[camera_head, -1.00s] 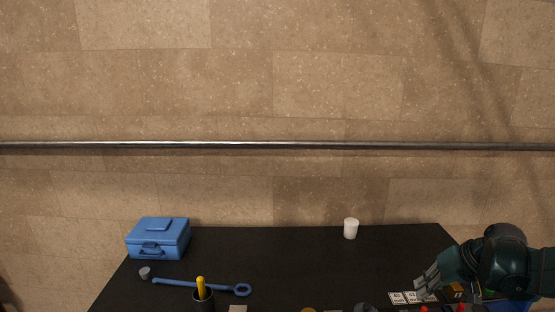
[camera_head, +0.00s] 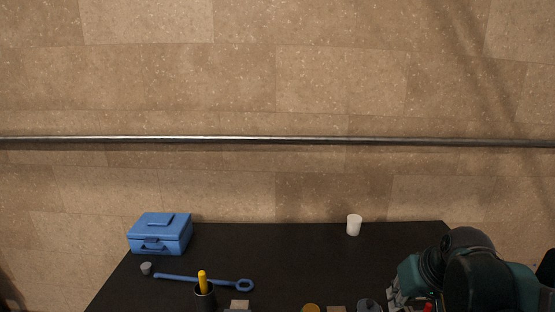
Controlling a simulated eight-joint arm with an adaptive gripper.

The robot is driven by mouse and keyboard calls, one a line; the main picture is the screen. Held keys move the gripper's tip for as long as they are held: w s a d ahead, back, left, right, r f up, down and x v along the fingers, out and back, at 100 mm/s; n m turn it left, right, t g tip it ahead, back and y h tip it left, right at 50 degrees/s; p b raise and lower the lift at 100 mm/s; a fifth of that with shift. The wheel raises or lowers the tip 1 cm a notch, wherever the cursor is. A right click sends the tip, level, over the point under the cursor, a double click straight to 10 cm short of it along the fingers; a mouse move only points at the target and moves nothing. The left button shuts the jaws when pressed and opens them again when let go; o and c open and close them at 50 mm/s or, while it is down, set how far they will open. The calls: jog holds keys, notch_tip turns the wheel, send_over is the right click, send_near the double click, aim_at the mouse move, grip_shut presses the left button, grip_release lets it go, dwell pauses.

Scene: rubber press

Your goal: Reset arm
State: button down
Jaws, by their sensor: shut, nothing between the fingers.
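My arm is at the lower right of the head view, over the right end of the black table (camera_head: 290,255). My gripper (camera_head: 394,294) is at its lower left, partly hidden by the arm and close to the bottom edge of the picture. It is shut and holds nothing that I can see.
A blue toolbox (camera_head: 160,234) stands at the table's back left, with a small grey piece (camera_head: 146,268) and a blue wrench (camera_head: 205,281) in front. A dark cup (camera_head: 204,298) holds a yellow-handled thing. A white cup (camera_head: 354,225) stands at the back right. Small items line the bottom edge. The middle is clear.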

jog(key=s+a+t+h+b, duration=0.1)
jog(key=s+a+b, duration=0.1)
jog(key=s+a, duration=0.6)
jog(key=shift+s+a+f+n+t, duration=0.2)
jog(key=shift+s+f+n+t, duration=0.25)
jog(key=shift+s, duration=0.55)
dwell(2.1)
